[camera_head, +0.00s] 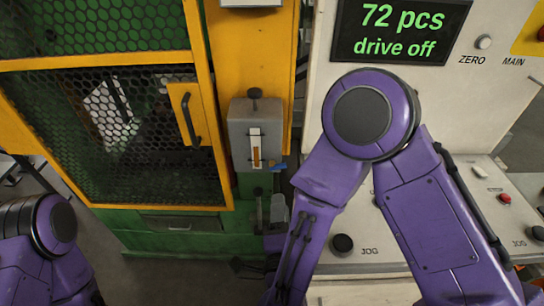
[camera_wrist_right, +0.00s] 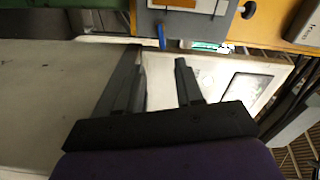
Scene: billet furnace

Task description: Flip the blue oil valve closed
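The blue oil valve (camera_head: 277,166) is a small blue lever at the lower right of the grey oiler box (camera_head: 240,138). It also shows in the right wrist view (camera_wrist_right: 162,38) as a short blue piece hanging below the box edge. My right gripper (camera_head: 268,192) is open and empty, its dark fingers just below the valve in the head view. In the right wrist view the fingertips (camera_wrist_right: 158,60) stand apart, with the valve beyond the gap between them. Contact does not show. My left gripper is out of view; only part of my left arm shows.
A yellow-framed mesh guard (camera_head: 110,60) with a handled door stands left of the box, above a green machine base (camera_head: 165,242). A pale control panel (camera_head: 480,120) with a display reading "72 pcs drive off" (camera_head: 400,32) and several knobs stands at right, partly behind my right arm.

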